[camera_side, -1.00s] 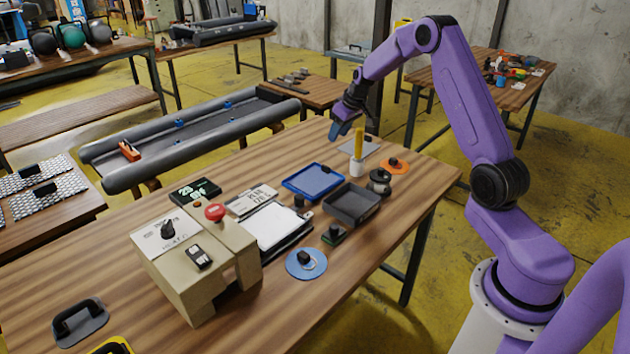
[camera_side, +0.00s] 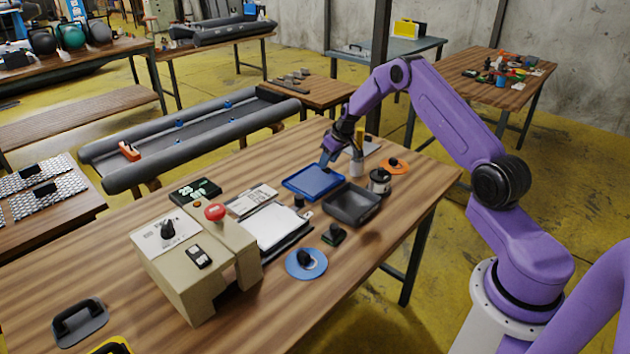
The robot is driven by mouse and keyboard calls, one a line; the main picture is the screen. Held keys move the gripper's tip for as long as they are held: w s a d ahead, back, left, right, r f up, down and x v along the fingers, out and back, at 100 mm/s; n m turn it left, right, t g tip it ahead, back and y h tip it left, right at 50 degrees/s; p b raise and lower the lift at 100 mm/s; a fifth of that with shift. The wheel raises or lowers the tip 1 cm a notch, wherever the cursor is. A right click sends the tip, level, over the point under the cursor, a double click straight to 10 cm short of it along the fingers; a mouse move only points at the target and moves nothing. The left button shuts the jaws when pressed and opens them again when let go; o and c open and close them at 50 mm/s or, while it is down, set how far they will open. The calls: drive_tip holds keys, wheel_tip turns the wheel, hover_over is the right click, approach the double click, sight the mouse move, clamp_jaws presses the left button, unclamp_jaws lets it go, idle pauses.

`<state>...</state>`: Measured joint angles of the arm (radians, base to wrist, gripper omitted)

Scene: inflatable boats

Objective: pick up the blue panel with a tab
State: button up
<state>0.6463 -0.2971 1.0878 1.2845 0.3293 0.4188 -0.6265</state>
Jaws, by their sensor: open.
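The blue panel (camera_side: 311,184) is a flat rectangle with a raised rim, lying on the wooden table. I cannot make out its tab clearly; the gripper is close to its far right corner. My gripper (camera_side: 326,163) is open and points down at the panel's far edge. Its fingertips are at or just above that edge; I cannot tell whether they touch it. Nothing shows between the fingers.
A white cup with a yellow-handled tool (camera_side: 357,160) stands close right of my gripper. A dark grey tray (camera_side: 352,203) and a metal-and-black canister (camera_side: 380,181) lie nearby. A blue disc (camera_side: 306,264) with a black knob and a beige control box (camera_side: 192,262) are nearer.

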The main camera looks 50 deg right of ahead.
drive_tip(key=shift+x, duration=1.25)
drive_tip(key=shift+d, duration=0.1)
clamp_jaws()
drive_tip(key=shift+r, duration=0.15)
